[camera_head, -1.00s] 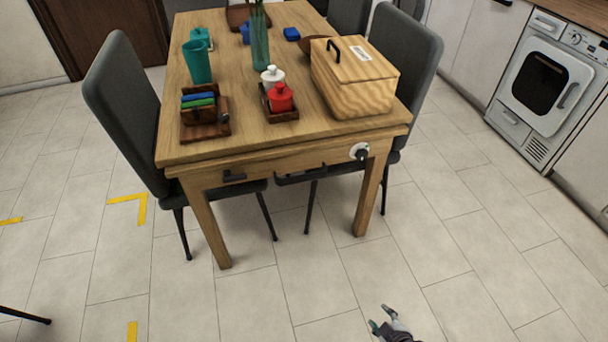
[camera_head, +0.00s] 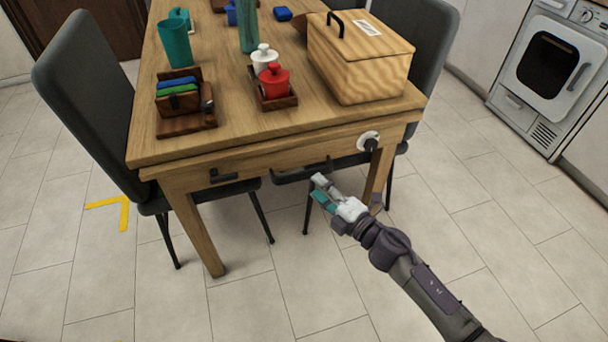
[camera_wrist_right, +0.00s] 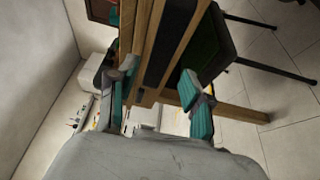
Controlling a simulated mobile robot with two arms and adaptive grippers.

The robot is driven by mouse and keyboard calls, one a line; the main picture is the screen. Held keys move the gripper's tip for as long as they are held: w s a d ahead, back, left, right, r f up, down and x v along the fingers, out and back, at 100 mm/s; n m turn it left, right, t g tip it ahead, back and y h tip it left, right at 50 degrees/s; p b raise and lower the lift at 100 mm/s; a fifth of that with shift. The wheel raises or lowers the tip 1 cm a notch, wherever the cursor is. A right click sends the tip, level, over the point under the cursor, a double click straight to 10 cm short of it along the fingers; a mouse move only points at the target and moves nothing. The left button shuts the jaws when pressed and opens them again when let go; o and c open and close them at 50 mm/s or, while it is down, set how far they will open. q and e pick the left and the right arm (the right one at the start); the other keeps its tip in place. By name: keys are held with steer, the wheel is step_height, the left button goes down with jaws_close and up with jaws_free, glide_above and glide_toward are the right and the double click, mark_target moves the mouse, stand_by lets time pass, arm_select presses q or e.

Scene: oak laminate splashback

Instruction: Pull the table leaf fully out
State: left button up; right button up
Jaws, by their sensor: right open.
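The wooden table (camera_head: 215,130) stands ahead of me. Its front has a layered edge, with a thin slab, apparently the table leaf (camera_head: 262,154), nearly flush under the top. A dark handle (camera_head: 223,176) is at the front's left and a wider dark handle (camera_head: 292,175) near its middle. My right gripper (camera_head: 318,190) is open and empty, just in front of and below the middle handle, seemingly apart from it. In the right wrist view, the teal-padded fingers (camera_wrist_right: 158,78) stand apart with the table's wooden edge (camera_wrist_right: 180,50) beyond them. My left gripper is out of view.
A white round knob (camera_head: 369,141) with a dark centre sits at the front's right. A wooden box (camera_head: 355,70), a red pot (camera_head: 274,82), a teal cup (camera_head: 175,43) and a block holder (camera_head: 180,122) stand on top. Grey chairs (camera_head: 82,95) flank the table. Floor in front is clear.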

mark_target(305, 177)
steer(key=x, duration=0.4)
steer(key=shift+w+a, duration=0.25)
steer(key=shift+w, duration=0.05)
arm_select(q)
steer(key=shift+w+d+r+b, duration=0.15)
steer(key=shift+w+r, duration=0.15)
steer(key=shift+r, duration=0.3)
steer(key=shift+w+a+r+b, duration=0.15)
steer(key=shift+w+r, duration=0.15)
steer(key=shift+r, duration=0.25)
arm_select(e)
steer(key=shift+w+a, duration=0.45)
steer(key=shift+w, duration=0.1)
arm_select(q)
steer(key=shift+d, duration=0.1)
arm_select(e)
steer(key=shift+c, duration=0.3)
jaws_close()
